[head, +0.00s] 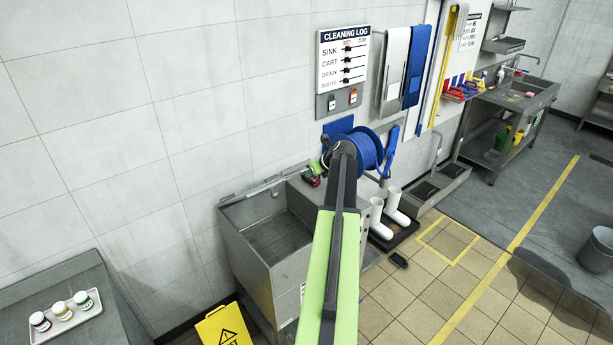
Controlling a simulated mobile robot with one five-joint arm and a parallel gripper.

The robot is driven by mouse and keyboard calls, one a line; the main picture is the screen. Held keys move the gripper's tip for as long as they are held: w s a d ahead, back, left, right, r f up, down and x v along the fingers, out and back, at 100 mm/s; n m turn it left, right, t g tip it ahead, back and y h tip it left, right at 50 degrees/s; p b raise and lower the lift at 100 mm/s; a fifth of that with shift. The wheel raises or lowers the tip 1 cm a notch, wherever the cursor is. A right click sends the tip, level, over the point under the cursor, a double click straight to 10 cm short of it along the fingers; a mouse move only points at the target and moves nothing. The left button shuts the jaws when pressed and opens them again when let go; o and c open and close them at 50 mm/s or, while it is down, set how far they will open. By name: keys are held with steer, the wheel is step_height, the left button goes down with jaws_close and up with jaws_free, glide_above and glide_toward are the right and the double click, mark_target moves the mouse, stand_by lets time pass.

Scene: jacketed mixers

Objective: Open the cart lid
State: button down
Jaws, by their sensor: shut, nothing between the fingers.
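My arm rises from the bottom of the head view, and its upper end lies in front of the blue hose reel. My gripper (312,181) is small and partly dark at the arm's far end, over the back right of an open steel basin (252,262). It is shut and appears empty. The basin has a bare, open interior and a label on its front. I cannot tell whether it is the cart, and I cannot make out a lid for certain. My arm hides part of what lies to its right.
A yellow warning sign (222,326) stands before the basin. White boots (395,207) stand on a dark mat to the right. A blue hose reel (369,152) hangs behind my arm. Several jars sit on a tray (66,325) at lower left. The tiled floor (440,290) at right is mostly clear.

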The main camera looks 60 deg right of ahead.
steer(key=s+a+r+p, duration=0.2)
steer(key=s+a, duration=0.2)
steer(key=s, duration=0.9)
steer(key=shift+s+a, duration=0.15)
steer(key=shift+s, duration=0.15)
